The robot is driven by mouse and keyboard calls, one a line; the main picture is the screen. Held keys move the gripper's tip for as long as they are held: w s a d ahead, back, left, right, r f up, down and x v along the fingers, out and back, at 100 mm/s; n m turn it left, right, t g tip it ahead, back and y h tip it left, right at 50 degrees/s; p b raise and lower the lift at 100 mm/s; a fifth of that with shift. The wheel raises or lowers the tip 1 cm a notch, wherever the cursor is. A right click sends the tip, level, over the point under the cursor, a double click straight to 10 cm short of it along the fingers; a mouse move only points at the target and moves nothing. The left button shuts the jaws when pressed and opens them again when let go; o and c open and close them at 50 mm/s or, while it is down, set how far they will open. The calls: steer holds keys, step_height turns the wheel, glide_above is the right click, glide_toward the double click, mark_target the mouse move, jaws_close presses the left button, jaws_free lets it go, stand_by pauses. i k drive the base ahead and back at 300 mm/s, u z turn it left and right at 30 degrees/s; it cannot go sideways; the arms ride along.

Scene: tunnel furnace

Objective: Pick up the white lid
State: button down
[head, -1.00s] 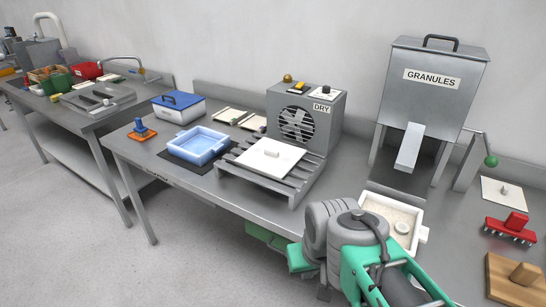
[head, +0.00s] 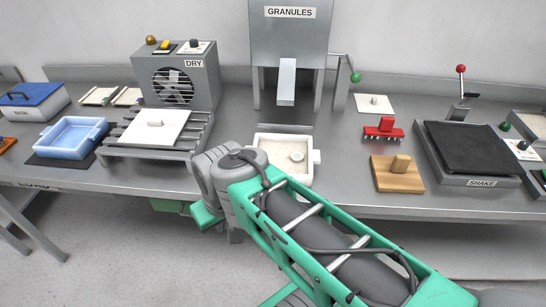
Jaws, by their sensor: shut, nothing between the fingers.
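A flat white square plate with a small knob, like a lid (head: 172,133), lies on the slatted metal rack (head: 195,143) in front of the DRY fan box. A second, smaller white plate with a grey knob (head: 366,109) lies on the bench right of the granules hopper. I cannot tell from the picture alone which is the white lid. My green and grey arm reaches in from the lower right, its wrist at the bench's front edge, left of the white tray. My gripper fingers do not show.
The white tray (head: 316,170) of pale granules holds a small round piece. Nearby stand the DRY box (head: 205,80), hopper (head: 290,45), blue tray (head: 75,155), red toothed tool (head: 383,131), wooden block (head: 395,178) and black-topped SHAKE table (head: 470,150). Some bench is bare between rack and hopper.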

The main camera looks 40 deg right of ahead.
mark_target(160, 127)
steer(key=u, duration=0.3)
steer(key=i, duration=1.05)
steer(key=u, duration=0.65)
